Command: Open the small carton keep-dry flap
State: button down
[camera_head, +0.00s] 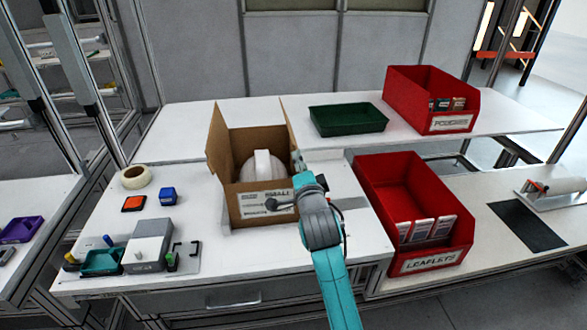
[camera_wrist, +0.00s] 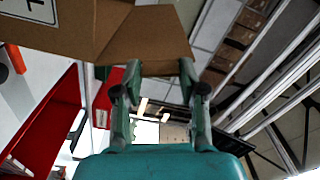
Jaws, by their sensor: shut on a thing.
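The small carton (camera_head: 262,208) is a brown cardboard box with a white label on its front. It stands on the white table with its top open and a white helmet shell (camera_head: 262,166) inside. One flap (camera_head: 218,140) leans outward at the left, and a narrow flap (camera_head: 289,122) stands up at the right. My gripper (camera_head: 300,172) is at the carton's right side. In the wrist view my gripper (camera_wrist: 159,72) is shut on a cardboard flap (camera_wrist: 150,45), with a finger at each side of it. No keep-dry mark is readable on it.
Red bins labelled POUCHES (camera_head: 415,112) and LEAFLETS (camera_head: 402,248) stand to the right, the latter close to my arm. A green tray (camera_head: 348,132) lies behind.

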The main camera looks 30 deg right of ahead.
jog(key=shift+s+d+m, duration=0.25)
jog(key=shift+d+m, duration=0.45)
jog(key=shift+m, duration=0.45)
jog(key=shift+s+d+m, duration=0.25)
jog(key=shift+d+m, duration=0.4)
jog(key=shift+m, duration=0.45)
jog(key=shift+s+d+m, duration=0.25)
jog(key=shift+d+m, duration=0.45)
jog(key=shift+m, duration=0.45)
jog(key=c, duration=0.6)
grip_release()
jog(key=shift+c, duration=0.2)
jog(key=v, duration=1.2)
